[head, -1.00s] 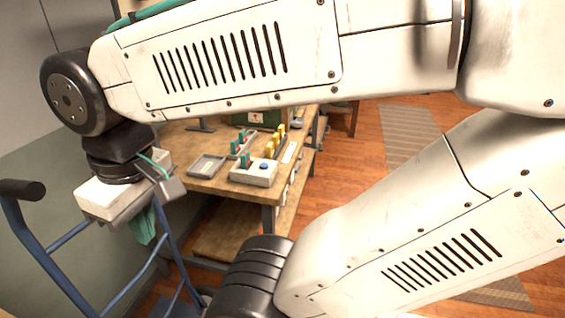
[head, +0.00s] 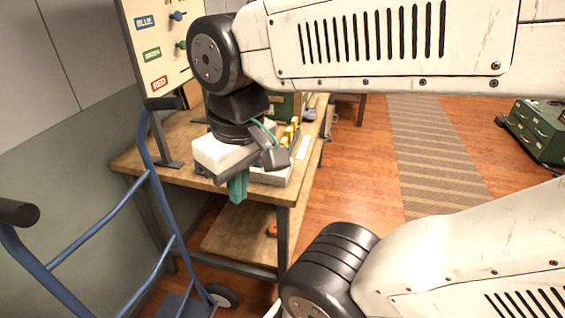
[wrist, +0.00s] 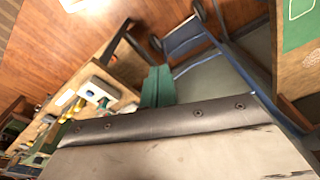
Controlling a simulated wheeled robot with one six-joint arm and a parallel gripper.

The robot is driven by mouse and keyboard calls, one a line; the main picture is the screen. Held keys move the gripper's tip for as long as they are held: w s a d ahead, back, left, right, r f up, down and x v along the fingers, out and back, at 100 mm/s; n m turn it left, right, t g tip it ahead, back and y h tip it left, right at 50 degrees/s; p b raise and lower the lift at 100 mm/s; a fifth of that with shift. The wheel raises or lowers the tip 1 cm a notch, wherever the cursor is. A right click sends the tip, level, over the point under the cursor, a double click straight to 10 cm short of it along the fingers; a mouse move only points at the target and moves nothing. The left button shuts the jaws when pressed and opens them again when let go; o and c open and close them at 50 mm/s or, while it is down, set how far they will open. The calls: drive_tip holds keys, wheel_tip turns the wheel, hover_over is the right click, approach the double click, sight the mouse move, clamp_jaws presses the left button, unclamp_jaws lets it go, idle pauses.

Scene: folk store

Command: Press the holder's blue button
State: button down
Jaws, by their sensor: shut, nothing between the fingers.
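The pale holder (head: 272,177) stands near the front edge of the wooden table in the head view, mostly hidden behind my gripper. Its blue button is hidden there. In the wrist view, the pale holder (wrist: 98,84) shows at left with a small blue spot, likely the button (wrist: 89,93), beside it. My gripper (head: 237,190) has teal fingers pointing down, shut and empty, in front of the holder in the picture. The teal fingers also show in the wrist view (wrist: 157,88), apart from the holder. I cannot tell their height above the table.
A blue hand truck (head: 105,220) stands at left, close to the table (head: 150,160). A board with BLUE, GREEN and RED labels (head: 155,50) rises at the table's left. Yellow pieces (head: 291,132) stand behind the holder. Open wooden floor (head: 350,180) lies to the right.

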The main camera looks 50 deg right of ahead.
drive_tip(key=w+d+f+m+t+y, duration=0.2)
drive_tip(key=w+d+m, duration=0.3)
drive_tip(key=w+m, duration=0.25)
drive_tip(key=w+d+f+m+t+y, duration=0.1)
drive_tip(key=w+d+m+t+y, duration=0.1)
drive_tip(key=w+d+m, duration=0.55)
drive_tip(key=w+d+f+m+t+h, duration=0.1)
drive_tip(key=d+f+m, duration=0.1)
drive_tip(key=d, duration=0.5)
drive_tip(key=w+d+f+m+t+h, duration=0.1)
drive_tip(key=d+f+m, duration=0.2)
drive_tip(key=d+m, duration=0.2)
drive_tip(key=w+d+f+m+t+h, duration=0.1)
drive_tip(key=d+f+m, duration=0.2)
drive_tip(key=d, duration=0.7)
drive_tip(key=shift+d+m+t, duration=0.15)
drive_tip(key=shift+m+t, duration=0.25)
drive_tip(key=shift+m, duration=0.1)
drive_tip(key=shift+w+f, duration=0.1)
drive_tip(key=shift+f, duration=0.05)
drive_tip(key=shift+f, duration=4.35)
drive_tip(key=shift+f, duration=0.4)
